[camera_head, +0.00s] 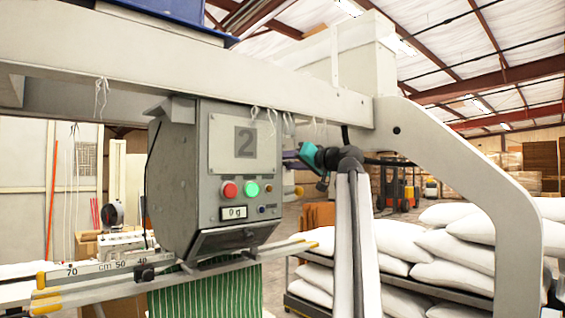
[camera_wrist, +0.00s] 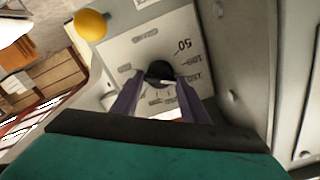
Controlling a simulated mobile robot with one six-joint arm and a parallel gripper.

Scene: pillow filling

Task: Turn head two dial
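Head two (camera_head: 190,180) is a grey box marked "2" under the machine's beam. Its front has a red button, a green button, a small knob and a display reading "0 g". The dial (camera_wrist: 158,71) is a round black knob on a white plate (camera_wrist: 122,47) with printed numbers such as 50 and 100. My gripper (camera_head: 290,160) is at the head's right side, its tips partly hidden in the head view. In the wrist view my gripper's (camera_wrist: 158,84) two dark fingers are spread on either side of the dial, with plate showing between. I see no clear contact.
A measuring rail (camera_head: 95,268) and green striped cloth (camera_head: 205,293) are below the head. The white beam (camera_head: 200,68) runs above, and its curved leg (camera_head: 515,220) stands right of my arm. White sacks (camera_head: 450,250) are stacked behind. A yellow round part (camera_wrist: 90,25) is near the dial plate.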

